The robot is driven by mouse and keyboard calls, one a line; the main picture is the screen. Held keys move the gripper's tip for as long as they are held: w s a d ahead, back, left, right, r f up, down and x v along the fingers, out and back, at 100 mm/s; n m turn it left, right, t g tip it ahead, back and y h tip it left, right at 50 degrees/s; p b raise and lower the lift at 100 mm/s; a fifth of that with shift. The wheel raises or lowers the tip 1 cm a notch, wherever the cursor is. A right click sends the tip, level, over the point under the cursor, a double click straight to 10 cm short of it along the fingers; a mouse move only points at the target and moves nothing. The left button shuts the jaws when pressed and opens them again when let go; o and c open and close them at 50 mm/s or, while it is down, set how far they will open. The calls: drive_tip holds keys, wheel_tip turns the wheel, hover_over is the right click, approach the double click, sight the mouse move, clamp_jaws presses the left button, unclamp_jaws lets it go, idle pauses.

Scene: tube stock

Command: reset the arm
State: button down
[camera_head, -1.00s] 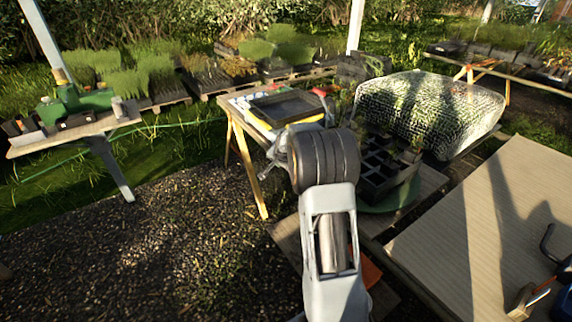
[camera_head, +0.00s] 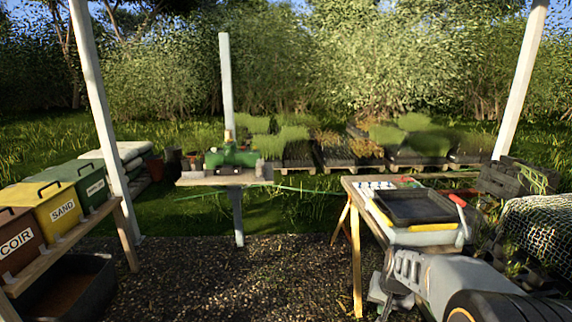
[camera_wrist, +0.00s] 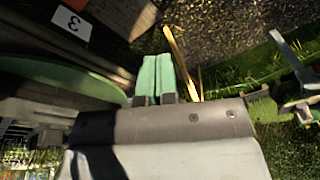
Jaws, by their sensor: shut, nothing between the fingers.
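My gripper (camera_wrist: 155,78) shows in the wrist view as two pale green fingers side by side, closed with nothing between them. In the head view, my arm reaches in from the lower right corner, in front of the potting table with a black tray (camera_head: 414,207) on it. I cannot clearly make out the fingers there.
Bins marked COIR (camera_head: 17,243) and SAND (camera_head: 58,209) and a green bin (camera_head: 88,184) stand on a shelf at the left. A green machine (camera_head: 232,157) sits on a small stand. A mesh cover (camera_head: 545,228) is at the right. The gravel (camera_head: 265,270) between is clear.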

drive_tip(key=s+a+r+n+p, duration=0.2)
drive_tip(key=s+a+r, duration=0.2)
drive_tip(key=s+r, duration=0.2)
drive_tip(key=s+a+r+n+t+p, duration=0.1)
drive_tip(key=s+a+r+n+p, duration=0.1)
drive_tip(key=s+a+r, duration=0.3)
wheel_tip(320, 180, up, 2)
drive_tip(key=s+p, duration=0.1)
drive_tip(key=s, duration=0.1)
drive_tip(key=shift+s+r+n, duration=0.2)
drive_tip(key=shift+s+n, duration=0.2)
drive_tip(key=shift+d, duration=0.1)
